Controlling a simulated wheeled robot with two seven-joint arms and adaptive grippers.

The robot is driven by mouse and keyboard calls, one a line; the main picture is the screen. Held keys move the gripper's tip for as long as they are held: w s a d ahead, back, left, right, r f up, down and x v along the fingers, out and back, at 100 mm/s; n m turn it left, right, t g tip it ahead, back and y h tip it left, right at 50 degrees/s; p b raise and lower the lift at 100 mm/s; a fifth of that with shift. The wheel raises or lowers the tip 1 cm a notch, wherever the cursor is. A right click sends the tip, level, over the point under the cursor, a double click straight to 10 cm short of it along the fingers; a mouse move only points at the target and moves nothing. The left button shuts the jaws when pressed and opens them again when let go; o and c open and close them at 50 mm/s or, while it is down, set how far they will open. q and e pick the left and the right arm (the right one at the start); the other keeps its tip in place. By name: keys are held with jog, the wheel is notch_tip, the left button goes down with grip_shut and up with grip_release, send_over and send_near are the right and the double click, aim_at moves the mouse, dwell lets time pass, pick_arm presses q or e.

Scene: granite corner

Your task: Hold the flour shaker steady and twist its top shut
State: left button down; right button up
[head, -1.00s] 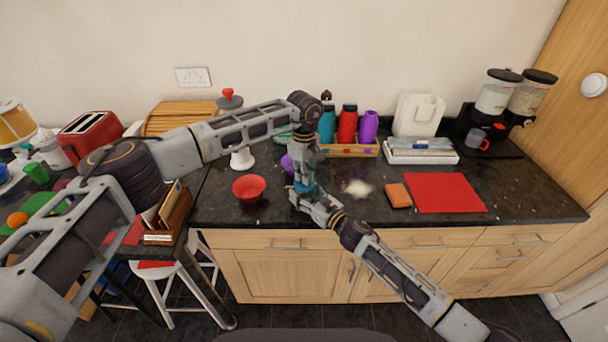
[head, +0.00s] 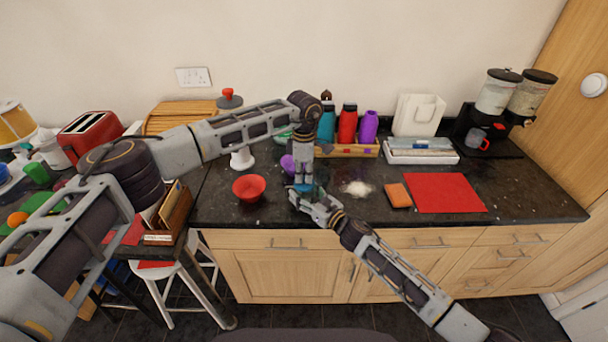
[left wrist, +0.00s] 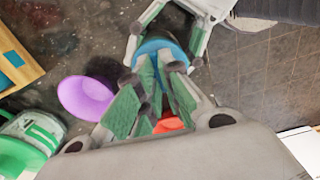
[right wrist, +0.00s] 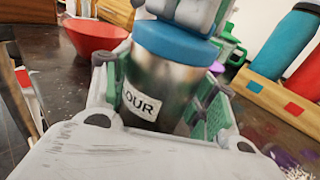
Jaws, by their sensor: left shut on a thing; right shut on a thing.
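The flour shaker (right wrist: 165,80) is a silver metal can with a blue top (right wrist: 170,40) and a white label, partly hidden, reading "OUR". It stands upright near the counter's front edge. My right gripper (right wrist: 160,100) is shut around the can's body, fingers on both sides. My left gripper (head: 304,180) points down from above and is shut on the blue top, which also shows under its fingers in the left wrist view (left wrist: 160,46). In the head view the hands hide most of the shaker. I cannot tell whether the top sits fully closed.
A red bowl (head: 249,187) stands left of the shaker, a purple cup (head: 288,164) close behind it. White powder (head: 357,188) lies to the right, then an orange sponge (head: 398,195) and a red mat (head: 445,193). Bottles stand in a wooden rack (head: 350,150) behind.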

aim_at(304, 179)
dwell(0.4)
pick_arm(q)
jog(key=c, duration=1.6)
grip_release()
jog(key=shift+r, duration=0.15)
notch_tip(304, 179, up, 12)
pick_arm(e)
jog(key=o, duration=1.2)
